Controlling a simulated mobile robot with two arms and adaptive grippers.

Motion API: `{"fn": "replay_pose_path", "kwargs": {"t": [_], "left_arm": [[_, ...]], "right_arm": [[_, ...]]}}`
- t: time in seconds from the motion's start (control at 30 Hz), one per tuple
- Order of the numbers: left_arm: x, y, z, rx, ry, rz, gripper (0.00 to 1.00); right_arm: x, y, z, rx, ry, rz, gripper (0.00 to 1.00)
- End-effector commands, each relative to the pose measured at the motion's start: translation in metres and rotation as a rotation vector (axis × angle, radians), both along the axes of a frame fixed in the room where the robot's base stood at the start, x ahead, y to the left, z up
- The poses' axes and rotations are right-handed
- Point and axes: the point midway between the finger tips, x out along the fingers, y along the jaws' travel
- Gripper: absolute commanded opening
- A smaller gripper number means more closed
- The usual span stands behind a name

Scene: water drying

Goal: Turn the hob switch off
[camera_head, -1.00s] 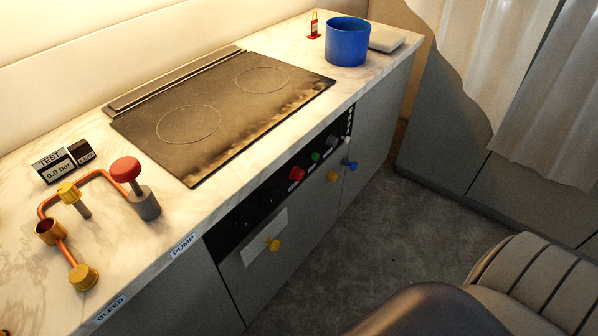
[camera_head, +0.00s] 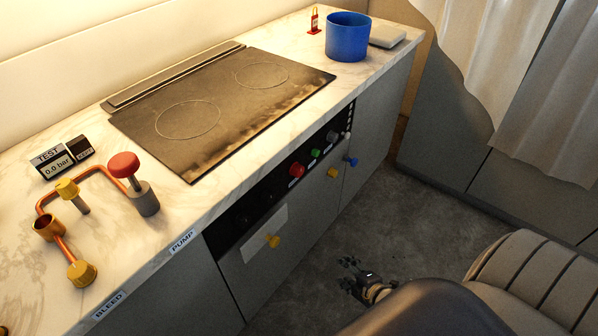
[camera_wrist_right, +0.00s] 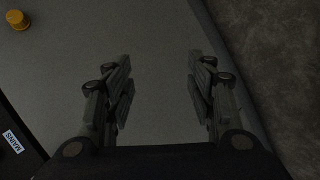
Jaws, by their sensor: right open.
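The black hob (camera_head: 222,105) is set into the marble worktop. Below its front edge runs a black control panel (camera_head: 265,195) with a red knob (camera_head: 296,170), a green knob (camera_head: 315,153), a grey knob (camera_head: 331,137) and a white knob (camera_head: 346,135). I cannot read which one is the hob switch. My right gripper (camera_head: 352,275) is low over the floor, in front of the cabinet and well apart from the panel. In the right wrist view it (camera_wrist_right: 158,75) is open and empty, facing a grey cabinet front. My left gripper is not in view.
Yellow knobs (camera_head: 272,241) (camera_head: 332,173) and a blue knob (camera_head: 351,161) stick out from the cabinet fronts. A yellow knob (camera_wrist_right: 18,19) and a MAINS label (camera_wrist_right: 13,141) show in the wrist view. A blue pot (camera_head: 347,38) stands on the worktop. A seat (camera_head: 540,275) is at right.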

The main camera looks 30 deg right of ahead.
Motion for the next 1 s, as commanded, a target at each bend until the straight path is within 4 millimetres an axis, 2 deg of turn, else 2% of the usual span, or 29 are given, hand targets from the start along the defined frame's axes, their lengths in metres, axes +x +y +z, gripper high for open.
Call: {"fn": "replay_pose_path", "kwargs": {"t": [0.03,0.1,0.2,0.3,0.4,0.5,0.67,1.0], "left_arm": [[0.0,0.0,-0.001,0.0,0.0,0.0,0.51],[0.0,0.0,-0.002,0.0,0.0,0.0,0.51],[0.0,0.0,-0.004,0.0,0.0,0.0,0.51],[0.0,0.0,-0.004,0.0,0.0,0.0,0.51],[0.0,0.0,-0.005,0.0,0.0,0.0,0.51],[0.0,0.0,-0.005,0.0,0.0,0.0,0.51],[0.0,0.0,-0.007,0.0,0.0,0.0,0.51],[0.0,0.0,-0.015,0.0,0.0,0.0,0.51]], "right_arm": [[0.031,-0.013,0.042,-0.128,-0.112,0.115,0.51],[0.065,-0.021,0.099,-0.316,-0.255,0.266,0.51],[0.096,-0.021,0.175,-0.578,-0.442,0.447,0.51],[0.112,-0.013,0.233,-0.796,-0.586,0.58,0.51],[0.117,-0.005,0.269,-0.945,-0.681,0.66,0.51],[0.119,0.001,0.287,-1.02,-0.728,0.698,0.51],[0.13,0.005,0.291,-1.042,-0.742,0.706,0.51],[0.184,0.025,0.291,-1.037,-0.742,0.703,0.51]]}}
